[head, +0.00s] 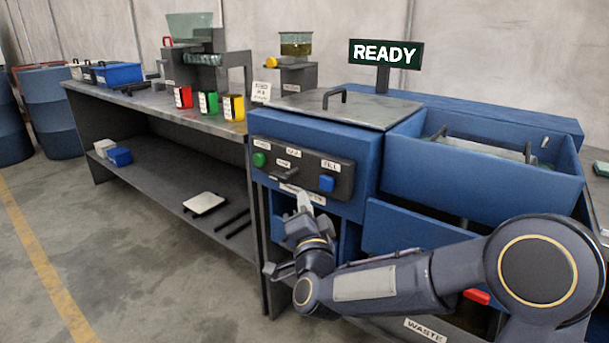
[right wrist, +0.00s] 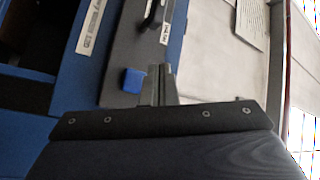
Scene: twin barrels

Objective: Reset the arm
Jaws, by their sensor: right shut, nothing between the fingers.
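My right arm (head: 370,280) reaches in from the lower right in the head view. Its gripper (head: 304,203) is just in front of the blue machine (head: 320,170), below the control panel (head: 300,165). In the right wrist view the two fingers of the right gripper (right wrist: 160,78) are together with nothing between them, close to a blue button (right wrist: 133,80). The panel carries a green button (head: 259,159), a dark switch and that blue button (head: 326,183). I cannot tell whether the fingers touch the machine. My left gripper is out of view.
A sign (head: 386,54) reading READY stands above the machine. A long grey workbench (head: 160,108) at the left holds red, green and yellow containers and a blue bin (head: 118,74). Blue barrels (head: 50,110) stand at far left. The floor (head: 120,240) in front is clear.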

